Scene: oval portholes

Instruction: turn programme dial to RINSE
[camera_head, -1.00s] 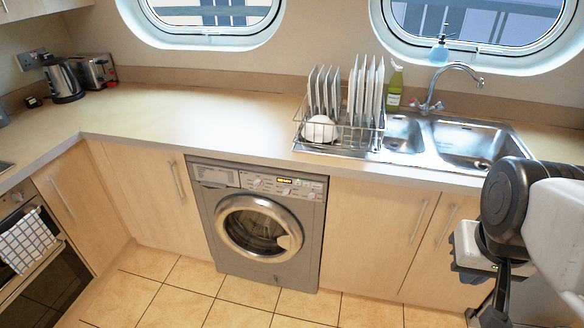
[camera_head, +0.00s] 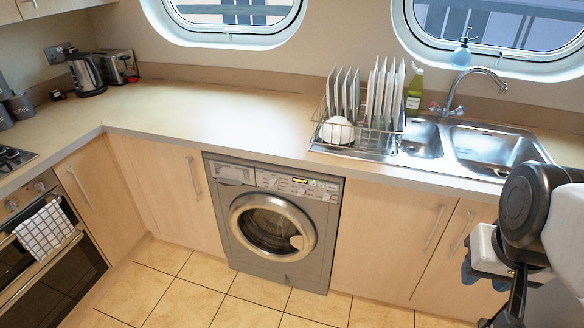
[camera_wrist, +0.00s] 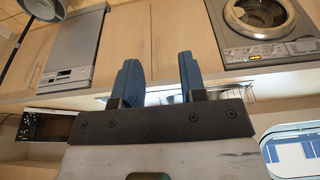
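The silver washing machine (camera_head: 272,228) is built in under the counter, its round door shut. Its control panel (camera_head: 318,190) runs along the top, with a small lit yellow display (camera_head: 300,180) and several small controls. The programme dial and its RINSE mark are too small to make out. My gripper (camera_head: 474,276) is at the right, well away from the machine and partly hidden by my arm. In the wrist view, my gripper (camera_wrist: 160,80) has its blue fingers apart with nothing between them. The machine (camera_wrist: 262,20) shows there upside down at the upper right, beyond the fingers.
The counter (camera_head: 200,112) overhangs the machine. A dish rack (camera_head: 358,135) with plates stands above its right side, beside the sink (camera_head: 490,150). Cupboard doors (camera_head: 385,235) with bar handles flank it. The tiled floor (camera_head: 200,280) in front is clear.

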